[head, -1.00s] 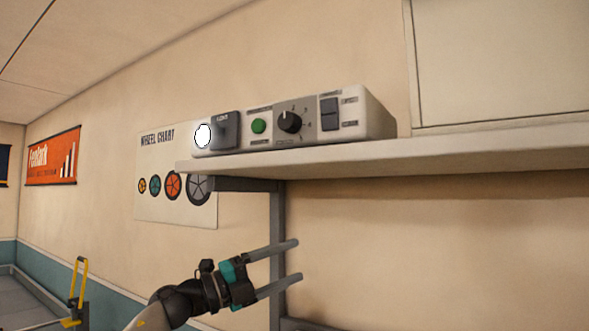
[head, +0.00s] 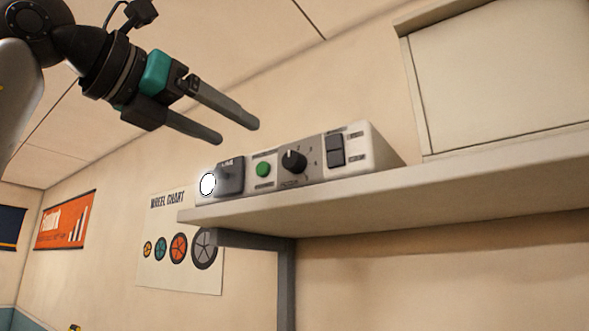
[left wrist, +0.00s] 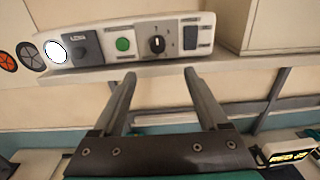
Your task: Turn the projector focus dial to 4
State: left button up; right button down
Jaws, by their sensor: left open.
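The projector (head: 385,150) is a pale box on a wall shelf in the head view. Its black focus dial (head: 293,162) sits on a grey panel with small numbers around it, and its white mark points up, slightly left, near 2. The dial also shows in the left wrist view (left wrist: 157,45), beyond the fingertips. My left gripper (head: 240,132) is open and empty, up and to the left of the dial in the head view, apart from it. Its two fingers also show in the left wrist view (left wrist: 160,73). My right gripper is in neither view.
The shelf (head: 420,170) juts out below. A pale cabinet (head: 500,80) hangs at upper right. The air before the panel looks clear.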

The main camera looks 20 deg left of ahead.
aim_at(289, 159)
pick_arm(q)
jog(key=p+x, duration=0.1)
jog(key=x, duration=0.4)
jog(key=p+x, duration=0.1)
jog(key=x, duration=0.3)
jog(key=p+x, duration=0.1)
jog(key=x, duration=0.4)
jog(key=shift+w+r+p, duration=0.3)
jog(key=shift+w+p, duration=0.05)
jog(key=shift+p, duration=0.05)
grip_shut()
